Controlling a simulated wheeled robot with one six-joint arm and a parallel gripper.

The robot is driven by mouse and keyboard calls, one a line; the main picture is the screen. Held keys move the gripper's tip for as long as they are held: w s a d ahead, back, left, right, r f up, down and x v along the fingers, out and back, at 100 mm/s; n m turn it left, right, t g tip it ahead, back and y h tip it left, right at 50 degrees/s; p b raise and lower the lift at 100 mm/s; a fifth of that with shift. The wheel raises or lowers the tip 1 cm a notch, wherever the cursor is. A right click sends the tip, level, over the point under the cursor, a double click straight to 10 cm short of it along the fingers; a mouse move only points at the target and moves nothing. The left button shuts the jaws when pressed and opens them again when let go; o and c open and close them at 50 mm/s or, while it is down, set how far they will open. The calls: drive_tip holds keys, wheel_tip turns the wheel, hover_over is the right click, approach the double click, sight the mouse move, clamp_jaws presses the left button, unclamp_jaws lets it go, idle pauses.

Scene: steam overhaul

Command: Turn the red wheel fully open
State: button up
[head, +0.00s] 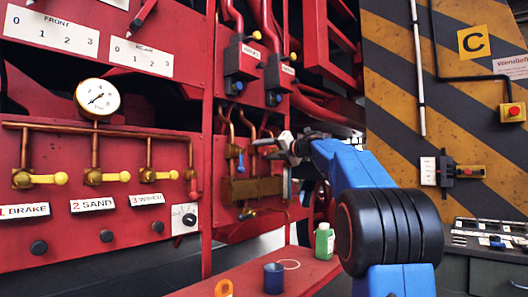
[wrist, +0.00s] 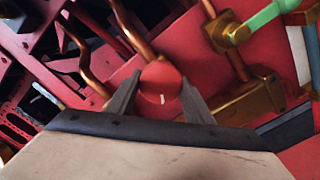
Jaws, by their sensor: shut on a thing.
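The red wheel (wrist: 160,80) shows in the wrist view as a round red disc with a small pale mark low on its face. A copper pipe runs up behind it. My gripper (wrist: 159,95) has one dark finger on each side of the wheel and is shut on it. In the head view my gripper (head: 284,148) reaches the red panel among the copper pipes, at the end of my blue arm. The wheel cannot be clearly made out there.
A brass valve with a green handle (wrist: 265,20) is close at the upper right in the wrist view. In the head view a blue-handled valve (head: 240,161) stands left of my gripper. A green bottle (head: 324,241) and blue cup (head: 273,278) stand on the red ledge below.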

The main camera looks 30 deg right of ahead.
drive_tip(key=shift+f, duration=0.1)
idle(0.4)
drive_tip(key=o, duration=1)
drive_tip(key=v, duration=1.7)
drive_tip(key=shift+s+d, duration=0.1)
drive_tip(key=shift+s, duration=0.1)
